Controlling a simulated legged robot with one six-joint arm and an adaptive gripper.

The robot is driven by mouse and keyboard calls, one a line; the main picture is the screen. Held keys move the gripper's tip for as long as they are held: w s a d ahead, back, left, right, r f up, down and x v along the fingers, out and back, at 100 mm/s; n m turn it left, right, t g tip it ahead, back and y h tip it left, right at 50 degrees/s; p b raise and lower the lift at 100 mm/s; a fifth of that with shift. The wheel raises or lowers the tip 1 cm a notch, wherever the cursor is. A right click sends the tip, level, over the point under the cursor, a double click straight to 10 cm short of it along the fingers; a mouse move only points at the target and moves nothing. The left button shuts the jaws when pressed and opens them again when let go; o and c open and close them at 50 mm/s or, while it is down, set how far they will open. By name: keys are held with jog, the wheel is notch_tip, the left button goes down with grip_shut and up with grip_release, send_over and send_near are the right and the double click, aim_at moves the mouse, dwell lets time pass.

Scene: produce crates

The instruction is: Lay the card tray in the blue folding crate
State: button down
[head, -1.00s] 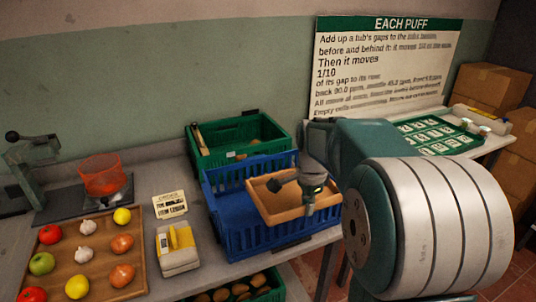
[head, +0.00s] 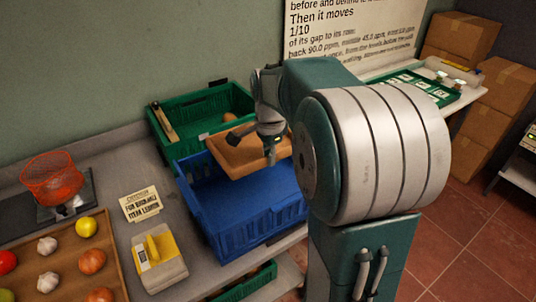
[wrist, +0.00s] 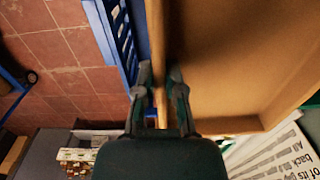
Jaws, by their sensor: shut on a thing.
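The card tray (head: 230,158) is a shallow brown tray, held in the air, slightly tilted, over the back of the blue folding crate (head: 207,222). My gripper (head: 270,158) is shut on the tray's right-hand wall. In the wrist view my gripper (wrist: 162,90) pinches the rim of the card tray (wrist: 235,55), one finger on each side. The blue crate stands open on the bench, and its visible floor is bare. Its back part is hidden under the tray. A strip of the blue crate (wrist: 122,40) also shows beside the tray in the wrist view.
A green crate (head: 163,133) stands right behind the blue one, close to the tray. A wooden produce tray (head: 113,255) lies farther left. Another green crate (head: 250,284) sits below.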

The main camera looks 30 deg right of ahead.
jog(key=shift+f, duration=9.4)
jog(key=shift+f, duration=0.55)
jog(key=c, duration=0.7)
grip_release()
jog(key=shift+o, duration=0.2)
jog(key=shift+c, duration=1.2)
jog(key=shift+r, duration=0.1)
jog(key=shift+r, duration=8.4)
